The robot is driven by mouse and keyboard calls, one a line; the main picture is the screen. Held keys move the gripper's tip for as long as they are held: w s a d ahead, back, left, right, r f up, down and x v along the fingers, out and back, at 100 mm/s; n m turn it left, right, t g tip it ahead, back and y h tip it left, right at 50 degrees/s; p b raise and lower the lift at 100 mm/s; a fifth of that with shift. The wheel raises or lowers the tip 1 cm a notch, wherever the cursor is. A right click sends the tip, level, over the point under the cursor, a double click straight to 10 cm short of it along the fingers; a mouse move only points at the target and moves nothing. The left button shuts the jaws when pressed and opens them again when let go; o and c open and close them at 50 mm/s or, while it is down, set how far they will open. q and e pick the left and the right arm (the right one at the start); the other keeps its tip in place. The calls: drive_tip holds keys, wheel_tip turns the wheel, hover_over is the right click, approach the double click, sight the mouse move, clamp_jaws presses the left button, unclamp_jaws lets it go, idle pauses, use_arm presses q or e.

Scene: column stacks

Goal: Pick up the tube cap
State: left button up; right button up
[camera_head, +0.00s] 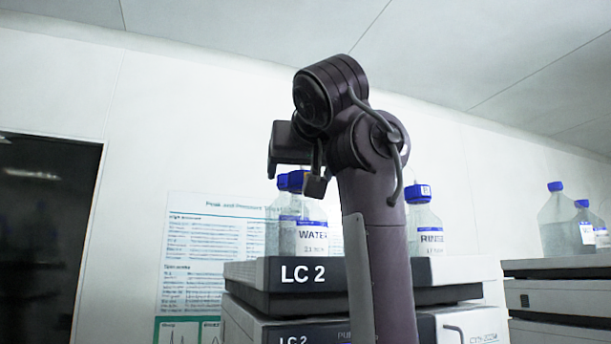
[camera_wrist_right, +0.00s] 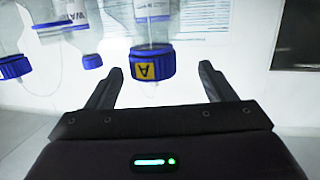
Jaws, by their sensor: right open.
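In the wrist view, which looks upside down, a blue cap (camera_wrist_right: 152,64) with a yellow label marked "A" sits on a clear bottle. My right gripper (camera_wrist_right: 158,88) is open, its two fingers apart, with this cap in the gap between them in the picture. I cannot tell whether they touch it. In the head view, my right gripper (camera_head: 294,181) points down over blue-capped bottles on the LC 2 unit and partly hides them. One blue cap (camera_head: 283,182) shows at its left finger. My left gripper is not in view.
The LC 2 unit (camera_head: 255,273) carries a WATER bottle (camera_head: 312,238) and a RINSE bottle (camera_head: 430,230). More blue-capped bottles (camera_head: 558,215) stand on another unit at the right. A poster (camera_head: 205,240) hangs behind. Another blue cap (camera_wrist_right: 14,67) is left in the wrist view.

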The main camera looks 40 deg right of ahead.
sight(305, 171)
drive_tip(key=w+d+p, duration=0.2)
drive_tip(key=shift+r+p, duration=0.25)
drive_tip(key=shift+p, duration=0.1)
drive_tip(key=p+x, duration=0.1)
drive_tip(key=x, duration=0.2)
drive_tip(key=shift+s+f, duration=0.1)
drive_tip(key=shift+w+d+f, duration=0.1)
drive_tip(key=shift+w+f, duration=0.1)
drive_tip(key=shift+w, duration=0.15)
drive_tip(key=shift+s, duration=0.2)
drive_tip(key=shift+c, duration=0.5)
drive_tip(key=c, duration=0.9)
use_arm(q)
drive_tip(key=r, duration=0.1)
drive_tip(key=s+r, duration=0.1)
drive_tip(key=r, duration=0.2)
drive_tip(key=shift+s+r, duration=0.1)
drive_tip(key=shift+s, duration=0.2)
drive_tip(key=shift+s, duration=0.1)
use_arm(e)
drive_tip(key=shift+r, duration=0.15)
